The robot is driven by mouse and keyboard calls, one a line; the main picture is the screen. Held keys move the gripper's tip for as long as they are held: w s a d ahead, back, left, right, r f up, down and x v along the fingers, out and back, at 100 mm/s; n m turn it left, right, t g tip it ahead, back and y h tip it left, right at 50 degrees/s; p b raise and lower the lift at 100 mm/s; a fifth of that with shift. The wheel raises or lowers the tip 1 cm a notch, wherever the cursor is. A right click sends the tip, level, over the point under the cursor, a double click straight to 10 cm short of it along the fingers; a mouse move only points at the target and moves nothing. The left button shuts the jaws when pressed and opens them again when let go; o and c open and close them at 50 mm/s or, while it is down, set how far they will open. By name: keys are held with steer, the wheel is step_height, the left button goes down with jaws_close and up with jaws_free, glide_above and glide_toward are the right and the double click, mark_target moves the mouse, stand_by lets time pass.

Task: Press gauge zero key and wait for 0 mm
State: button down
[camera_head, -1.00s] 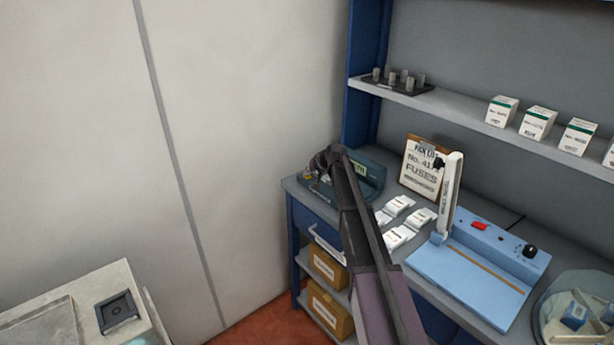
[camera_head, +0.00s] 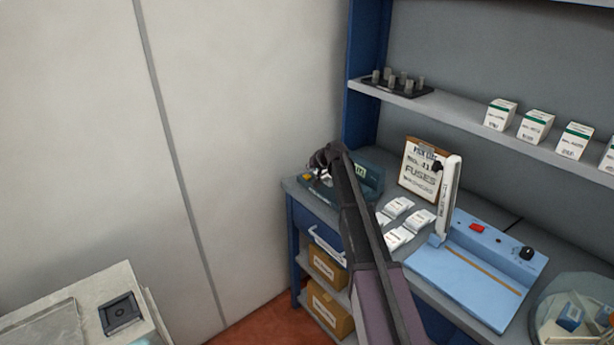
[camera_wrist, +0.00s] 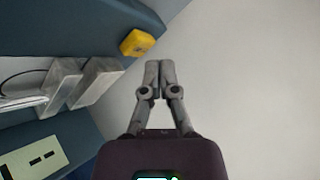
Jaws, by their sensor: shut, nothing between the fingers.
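The gauge (camera_head: 372,186) is a dark teal device at the far left end of the bench, partly hidden by my arm. Its yellow key (camera_head: 308,177) shows at the left; in the wrist view the yellow key (camera_wrist: 137,42) lies up and left of my fingertips, apart from them in the picture. A pale green display (camera_wrist: 32,160) with dark marks is cut off at the lower left; I cannot read a value. Grey gauge blocks (camera_wrist: 82,82) show beside it. My gripper (camera_wrist: 159,66) is shut and empty. In the head view it is over the gauge's left side.
White packets (camera_head: 399,207) lie right of my arm. A pick-list board (camera_head: 420,168) stands behind them. A blue device with an upright white arm (camera_head: 475,270) and a glass bowl (camera_head: 580,310) stand further right. A shelf (camera_head: 460,112) runs above; the wall is at the left.

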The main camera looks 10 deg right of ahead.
mark_target(308, 177)
steer(key=shift+r, duration=0.15)
steer(key=shift+r+p, duration=2.4)
steer(key=shift+p, duration=0.15)
steer(key=s+f+n+g+h, duration=0.1)
steer(key=s+f+g+h, duration=0.1)
steer(key=s, duration=2)
steer(key=s+f+g+h, duration=0.3)
steer(key=s+g, duration=0.2)
steer(key=s, duration=1.8)
steer(key=shift+s+d+f+n, duration=0.2)
steer(key=shift+s+f+n, duration=0.1)
steer(key=shift+f+n, duration=0.1)
